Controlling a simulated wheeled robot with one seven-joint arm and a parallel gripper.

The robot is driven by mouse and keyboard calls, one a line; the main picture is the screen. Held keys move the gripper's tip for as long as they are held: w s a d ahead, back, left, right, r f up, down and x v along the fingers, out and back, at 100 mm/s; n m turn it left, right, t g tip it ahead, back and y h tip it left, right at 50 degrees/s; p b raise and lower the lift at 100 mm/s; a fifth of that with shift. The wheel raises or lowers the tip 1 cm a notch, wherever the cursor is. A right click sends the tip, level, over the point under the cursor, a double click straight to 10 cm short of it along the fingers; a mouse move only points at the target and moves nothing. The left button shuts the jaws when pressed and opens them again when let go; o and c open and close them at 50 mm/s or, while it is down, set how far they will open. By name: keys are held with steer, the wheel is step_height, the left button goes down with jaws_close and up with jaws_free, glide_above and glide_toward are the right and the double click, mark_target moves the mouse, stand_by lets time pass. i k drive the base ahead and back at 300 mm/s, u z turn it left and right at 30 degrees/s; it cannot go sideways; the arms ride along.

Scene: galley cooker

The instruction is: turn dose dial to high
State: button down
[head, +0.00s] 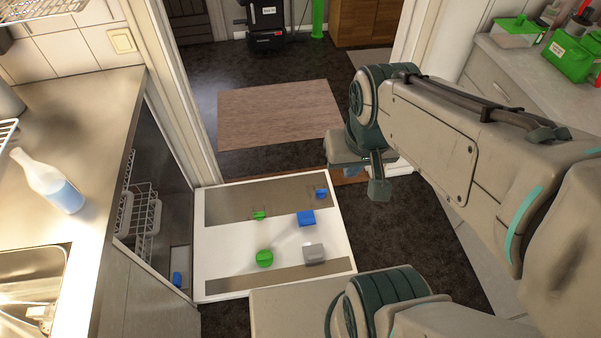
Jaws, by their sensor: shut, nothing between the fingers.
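A white panel (229,243) with several coloured parts on it lies low beside the counter, like an opened appliance door. A round green knob (264,258) with a raised bar is on its near part; it looks like a dial. I cannot tell for certain that it is the dose dial, and no setting marks are readable. My gripper (379,189) is shut and empty, pointing down. In the picture it is right of the panel and above and right of the knob, apart from both.
The panel also carries a blue block (306,217), a grey block (314,253), a small green part (260,215) and a small blue part (321,193).

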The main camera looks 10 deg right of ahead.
mark_target(321, 193)
steer(key=k, duration=1)
steer(key=z, duration=1.65)
steer(key=i, duration=1.3)
steer(key=u, duration=2.45)
steer(key=i, duration=0.5)
